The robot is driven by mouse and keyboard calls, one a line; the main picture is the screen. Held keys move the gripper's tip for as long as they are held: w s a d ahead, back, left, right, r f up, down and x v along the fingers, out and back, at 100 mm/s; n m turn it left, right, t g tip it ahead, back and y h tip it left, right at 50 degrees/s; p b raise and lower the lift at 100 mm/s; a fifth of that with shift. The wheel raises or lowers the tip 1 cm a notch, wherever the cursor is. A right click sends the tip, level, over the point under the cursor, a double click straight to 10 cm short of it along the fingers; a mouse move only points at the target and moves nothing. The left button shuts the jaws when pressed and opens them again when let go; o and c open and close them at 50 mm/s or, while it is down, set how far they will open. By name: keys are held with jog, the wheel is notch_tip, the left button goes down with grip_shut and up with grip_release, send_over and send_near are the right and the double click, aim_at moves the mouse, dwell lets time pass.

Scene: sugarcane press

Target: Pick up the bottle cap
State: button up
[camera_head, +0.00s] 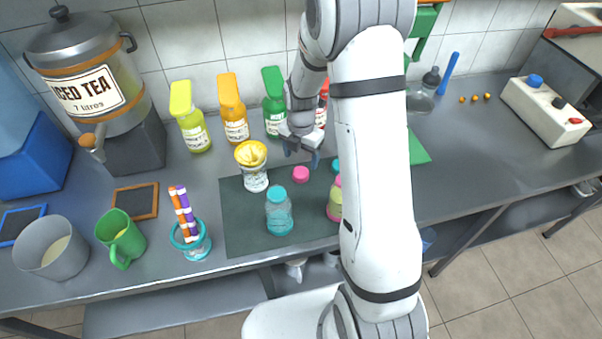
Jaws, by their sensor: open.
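A pink bottle cap (300,174) lies on the dark green mat (240,226). A teal cap (336,166) lies to its right, partly hidden by my arm. My gripper (301,157) is open, its fingers pointing down just behind and above the pink cap in the picture. Nothing shows between the fingers. A teal jar-like bottle (279,213) stands at the front of the mat. A second bottle, pink and pale green (334,205), stands right of it, mostly hidden by my arm. I cannot tell the exact height of my gripper above the mat.
A white tub with yellow contents (254,175) stands left of the pink cap. Yellow (190,125), orange (233,115) and green (274,110) bottles line the wall, with a red one (321,112) near my wrist. A cup with striped straws (190,240) stands left.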

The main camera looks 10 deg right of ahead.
aim_at(301, 172)
jog(key=f, duration=0.3)
jog(key=f+p, duration=0.1)
jog(key=f, duration=0.1)
jog(key=shift+s+a+f, duration=0.1)
jog(key=shift+s+f, duration=0.2)
jog(key=shift+s, duration=0.05)
jog(key=shift+c, duration=0.4)
jog(key=c, duration=1)
